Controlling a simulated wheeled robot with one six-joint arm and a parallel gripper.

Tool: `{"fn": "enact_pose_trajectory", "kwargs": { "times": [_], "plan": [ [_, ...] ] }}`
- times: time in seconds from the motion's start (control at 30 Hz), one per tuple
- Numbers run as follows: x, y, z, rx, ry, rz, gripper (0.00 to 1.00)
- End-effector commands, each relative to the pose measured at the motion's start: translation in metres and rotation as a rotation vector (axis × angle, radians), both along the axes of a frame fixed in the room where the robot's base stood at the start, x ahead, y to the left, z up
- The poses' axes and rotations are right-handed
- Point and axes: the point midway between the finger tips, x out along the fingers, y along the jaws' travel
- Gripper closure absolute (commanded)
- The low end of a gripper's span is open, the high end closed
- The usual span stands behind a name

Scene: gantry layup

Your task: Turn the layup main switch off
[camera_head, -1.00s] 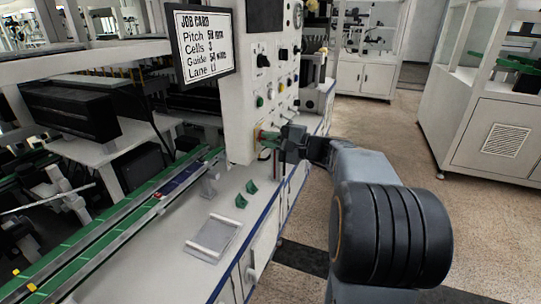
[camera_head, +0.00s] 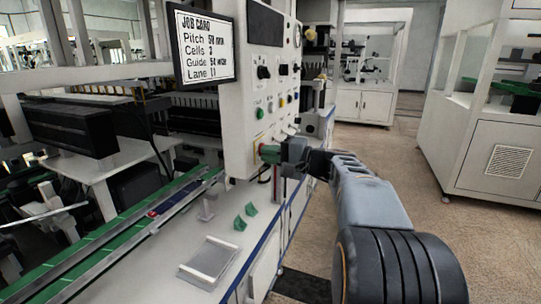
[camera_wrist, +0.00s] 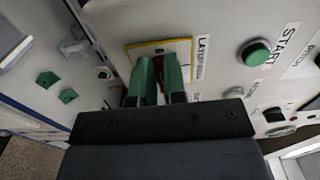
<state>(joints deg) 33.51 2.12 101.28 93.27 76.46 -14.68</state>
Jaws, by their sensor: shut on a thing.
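The layup main switch has a yellow plate (camera_wrist: 183,45) low on the white control panel. It also shows at the panel's lower edge in the head view (camera_head: 261,146). My gripper (camera_wrist: 160,66) has its two green fingers close together in front of this plate. A bit of the red switch handle (camera_wrist: 159,60) shows between them, and the fingers are shut on it. The gripper (camera_head: 270,152) is at the panel in the head view too. The fingers hide most of the handle, so its turned angle cannot be told.
A green START button (camera_wrist: 256,53) is beside the switch. Black knobs (camera_head: 263,72) sit higher on the panel. A job card (camera_head: 204,48) hangs left. Floor on the right is open.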

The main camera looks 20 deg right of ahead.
Motion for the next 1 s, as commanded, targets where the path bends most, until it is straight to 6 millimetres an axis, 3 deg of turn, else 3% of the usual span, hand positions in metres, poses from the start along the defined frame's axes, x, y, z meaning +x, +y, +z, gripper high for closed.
{"fn": "enact_pose_trajectory", "kwargs": {
  "times": [0.07,0.1,0.37,0.73,1.0],
  "plan": [
    [0.0,0.0,0.0,-0.001,-0.001,-0.001,1.0],
    [0.0,0.0,0.0,-0.001,-0.001,-0.001,0.87],
    [0.0,0.0,0.0,0.0,0.0,-0.001,0.63],
    [-0.007,-0.008,0.0,0.001,0.001,-0.004,0.63],
    [-0.044,-0.042,0.001,0.0,0.0,-0.008,0.63]
  ]
}}
